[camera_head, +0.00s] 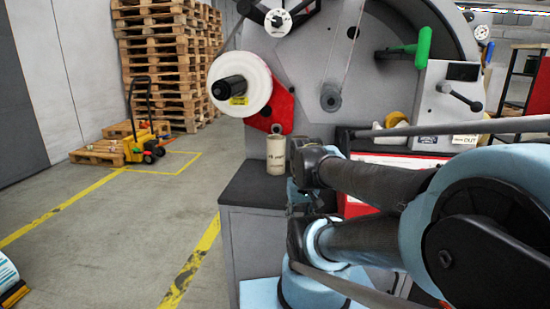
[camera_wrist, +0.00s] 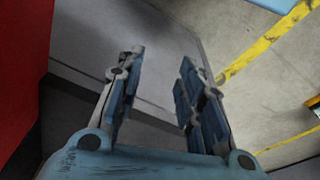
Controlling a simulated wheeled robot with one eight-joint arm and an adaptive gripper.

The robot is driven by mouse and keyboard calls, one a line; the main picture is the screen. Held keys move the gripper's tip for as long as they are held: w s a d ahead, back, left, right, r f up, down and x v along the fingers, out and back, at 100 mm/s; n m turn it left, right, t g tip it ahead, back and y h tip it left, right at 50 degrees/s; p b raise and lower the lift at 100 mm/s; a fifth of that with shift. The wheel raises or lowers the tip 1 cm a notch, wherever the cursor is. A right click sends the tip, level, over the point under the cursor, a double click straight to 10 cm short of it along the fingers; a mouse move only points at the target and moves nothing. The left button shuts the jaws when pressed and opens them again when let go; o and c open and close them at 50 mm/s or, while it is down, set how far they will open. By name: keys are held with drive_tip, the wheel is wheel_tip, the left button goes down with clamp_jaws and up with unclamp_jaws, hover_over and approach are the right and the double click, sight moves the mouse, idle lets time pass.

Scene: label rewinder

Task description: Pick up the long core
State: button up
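A beige cardboard core (camera_head: 276,155) stands upright on the dark top of a grey cabinet, below the white label roll, in the head view. Small print shows on its side. I cannot tell for sure whether it is the long core. My gripper (camera_wrist: 160,60) is open in the wrist view, with nothing between its fingers. No core shows in that view. In the head view my arm reaches in from the right and ends close to the right of the core; my gripper's fingers are mostly hidden there.
The rewinder carries a white roll (camera_head: 240,84) on a dark spindle and a red bracket (camera_head: 283,108) above the core. Stacked pallets (camera_head: 170,60) and a yellow pallet truck (camera_head: 145,138) stand behind left. Floor at left is open.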

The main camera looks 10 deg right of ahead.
drive_tip(key=o, duration=0.9)
drive_tip(key=shift+s+a+r+m, duration=0.15)
drive_tip(key=shift+r+m, duration=0.15)
drive_tip(key=shift+r, duration=0.5)
drive_tip(key=shift+o, duration=0.3)
drive_tip(key=shift+w+a+r+m, duration=0.15)
drive_tip(key=shift+w+r+m, duration=0.35)
drive_tip(key=shift+w+r, duration=0.3)
wheel_tip(320, 180, up, 22)
drive_tip(key=m+y, duration=0.3)
drive_tip(key=m, duration=2.2)
hover_over(276, 146)
drive_tip(key=d, duration=0.5)
drive_tip(key=shift+t, duration=0.4)
drive_tip(key=x, duration=1.2)
drive_tip(key=shift+s+d, duration=0.1)
drive_tip(key=shift+s, duration=0.2)
drive_tip(key=shift+x, duration=2.75)
